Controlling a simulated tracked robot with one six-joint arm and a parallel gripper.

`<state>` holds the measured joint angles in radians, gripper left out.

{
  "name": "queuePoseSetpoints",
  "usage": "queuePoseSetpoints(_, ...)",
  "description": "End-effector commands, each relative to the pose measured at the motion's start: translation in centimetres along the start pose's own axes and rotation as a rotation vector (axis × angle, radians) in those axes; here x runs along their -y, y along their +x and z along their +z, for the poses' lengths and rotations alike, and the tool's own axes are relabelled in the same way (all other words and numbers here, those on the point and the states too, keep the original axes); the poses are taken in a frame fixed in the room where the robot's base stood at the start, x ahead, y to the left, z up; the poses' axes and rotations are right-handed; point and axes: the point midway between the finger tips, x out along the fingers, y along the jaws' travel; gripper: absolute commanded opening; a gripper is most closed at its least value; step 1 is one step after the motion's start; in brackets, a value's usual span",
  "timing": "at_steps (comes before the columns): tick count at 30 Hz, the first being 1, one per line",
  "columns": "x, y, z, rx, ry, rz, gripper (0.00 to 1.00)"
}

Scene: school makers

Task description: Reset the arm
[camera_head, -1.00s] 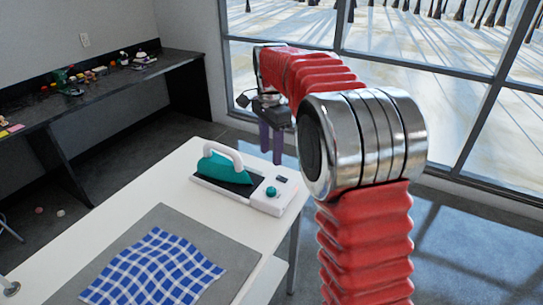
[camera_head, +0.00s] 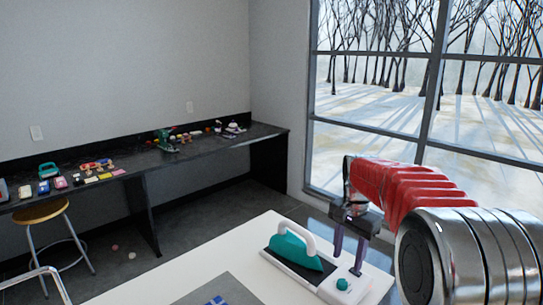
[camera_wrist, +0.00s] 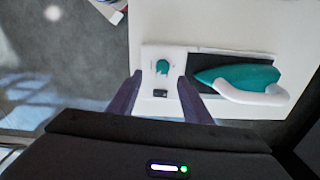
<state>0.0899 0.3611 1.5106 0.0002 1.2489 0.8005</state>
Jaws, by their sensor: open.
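My red arm reaches in from the right in the head view. My gripper (camera_head: 348,252) points down over the right end of the white iron stand, with two dark fingers apart and nothing between them. In the wrist view my gripper (camera_wrist: 160,98) is also open, its fingers over the stand's knob end. A teal iron with a white handle (camera_head: 292,252) rests on the stand (camera_head: 325,284). The iron also shows in the wrist view (camera_wrist: 245,76), right of the fingers. I cannot tell the exact height of the fingertips above the stand.
The white table (camera_head: 245,250) carries a grey mat (camera_head: 212,288) with a blue checked cloth (camera_head: 217,301), mostly cut off below. A dark bench (camera_head: 205,150) with several small items runs along the wall. A wooden-topped stool (camera_head: 40,212) stands by it. A large window is at right.

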Motion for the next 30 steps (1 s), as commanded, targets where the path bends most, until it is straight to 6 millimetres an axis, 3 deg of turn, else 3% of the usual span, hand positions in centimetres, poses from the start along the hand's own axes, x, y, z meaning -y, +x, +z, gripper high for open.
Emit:
queuePoseSetpoints(15, -6.5, -1.1, 7.7, -0.083, -0.471, -0.055, 0.45)
queuePoseSetpoints(30, -12.8, -2.1, 14.9, -0.202, -0.755, -0.102, 0.45)
